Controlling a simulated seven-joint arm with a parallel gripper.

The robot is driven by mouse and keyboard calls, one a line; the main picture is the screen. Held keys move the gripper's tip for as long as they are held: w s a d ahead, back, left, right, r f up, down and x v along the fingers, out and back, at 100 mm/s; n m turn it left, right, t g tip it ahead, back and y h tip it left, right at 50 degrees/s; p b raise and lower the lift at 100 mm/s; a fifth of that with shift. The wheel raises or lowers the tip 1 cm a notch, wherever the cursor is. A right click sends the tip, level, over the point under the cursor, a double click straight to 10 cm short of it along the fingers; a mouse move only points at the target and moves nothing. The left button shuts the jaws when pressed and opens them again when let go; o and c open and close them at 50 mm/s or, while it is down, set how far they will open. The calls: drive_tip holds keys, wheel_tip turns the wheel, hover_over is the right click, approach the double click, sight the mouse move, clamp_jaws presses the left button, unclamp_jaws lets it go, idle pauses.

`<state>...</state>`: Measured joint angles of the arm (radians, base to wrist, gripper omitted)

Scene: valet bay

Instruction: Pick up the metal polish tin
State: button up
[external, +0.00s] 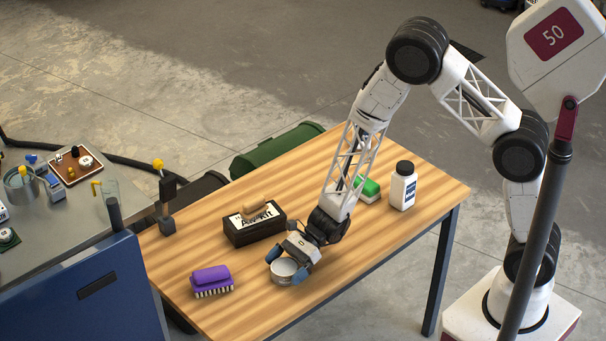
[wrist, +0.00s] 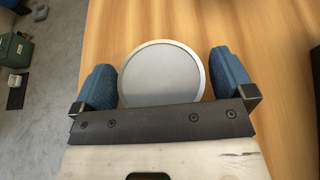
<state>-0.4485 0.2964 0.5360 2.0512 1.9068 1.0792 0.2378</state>
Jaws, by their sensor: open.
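The metal polish tin is a round, shallow tin with a pale grey top and a bright rim. It lies on the wooden table near the front edge in the external view (external: 285,270). In the wrist view the tin (wrist: 162,75) sits between the two blue fingers. My gripper (external: 282,268) is open and low over the table, with one finger on each side of the tin. The tin's near edge is hidden behind the dark gripper bar.
A purple brush (external: 211,279) lies left of the tin. A dark box with lettering (external: 254,225) stands behind it. A white bottle (external: 403,187) and a green-topped sponge (external: 369,190) are toward the right. The wooden table (external: 360,262) is bare right of my gripper.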

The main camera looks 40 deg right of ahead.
sight(286, 268)
drive_tip(key=shift+c, duration=0.5)
drive_tip(key=c, duration=0.8)
drive_tip(key=shift+r, duration=0.2)
drive_tip(key=shift+r, duration=0.8)
drive_tip(key=shift+s+d+r, duration=0.15)
drive_tip(key=shift+r, duration=0.7)
drive_tip(key=s+d, duration=0.3)
drive_tip(key=s, duration=0.1)
drive_tip(key=s+d+r, duration=0.1)
drive_tip(key=s+d, duration=0.2)
drive_tip(key=s, duration=0.1)
drive_tip(key=s+d, duration=0.3)
drive_tip(key=s, duration=0.1)
drive_tip(key=shift+s+d+r, duration=0.15)
drive_tip(key=shift+s+d, duration=0.05)
drive_tip(key=shift+d, duration=0.05)
